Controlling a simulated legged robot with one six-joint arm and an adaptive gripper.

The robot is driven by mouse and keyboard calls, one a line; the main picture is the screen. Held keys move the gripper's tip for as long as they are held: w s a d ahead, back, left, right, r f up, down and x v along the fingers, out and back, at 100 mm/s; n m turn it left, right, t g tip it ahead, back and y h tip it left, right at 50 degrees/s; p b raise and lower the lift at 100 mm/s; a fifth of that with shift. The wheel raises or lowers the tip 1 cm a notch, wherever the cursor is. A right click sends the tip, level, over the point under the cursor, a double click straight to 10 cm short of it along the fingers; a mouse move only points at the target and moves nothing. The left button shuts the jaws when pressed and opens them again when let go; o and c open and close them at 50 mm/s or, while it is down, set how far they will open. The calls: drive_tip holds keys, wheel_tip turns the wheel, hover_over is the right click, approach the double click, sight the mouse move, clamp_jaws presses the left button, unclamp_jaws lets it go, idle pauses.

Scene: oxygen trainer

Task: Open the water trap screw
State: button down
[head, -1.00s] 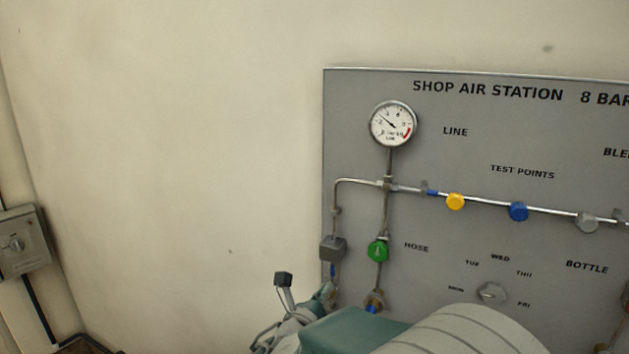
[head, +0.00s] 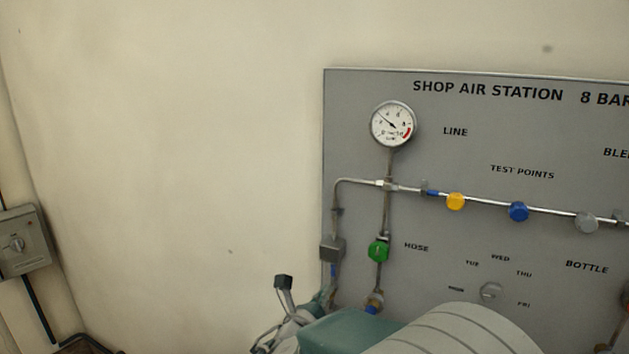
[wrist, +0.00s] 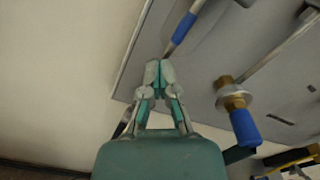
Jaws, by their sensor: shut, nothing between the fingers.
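My gripper (wrist: 157,68) is shut and empty in the wrist view, its two fingertips together in front of the grey panel. A thin pipe with a blue band (wrist: 184,29) runs just beyond the fingertips; I cannot tell whether they touch it. A brass fitting with a blue sleeve (wrist: 244,127) stands to the right of the fingers, apart from them. In the head view my arm covers the lower left of the panel, below the green knob (head: 378,250) and the grey block (head: 332,249). I cannot make out a water trap screw for certain.
The grey panel (head: 450,150) carries a round gauge (head: 393,124), a yellow knob (head: 455,201), a blue knob (head: 518,211) and a day dial (head: 491,291). A grey switch box (head: 21,242) hangs at far left. The wall between is bare.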

drive_tip(key=shift+a+f, duration=0.25)
drive_tip(key=shift+f, duration=0.15)
drive_tip(key=shift+w+a+f, duration=0.15)
drive_tip(key=shift+a+f, duration=0.05)
drive_tip(key=shift+a, duration=0.05)
drive_tip(key=shift+f, duration=0.1)
idle(0.3)
drive_tip(key=shift+a, duration=0.1)
drive_tip(key=shift+w+a+r, duration=0.15)
drive_tip(key=shift+r, duration=0.05)
drive_tip(key=v, duration=0.6)
drive_tip(key=shift+r, duration=0.2)
drive_tip(key=shift+a, duration=0.1)
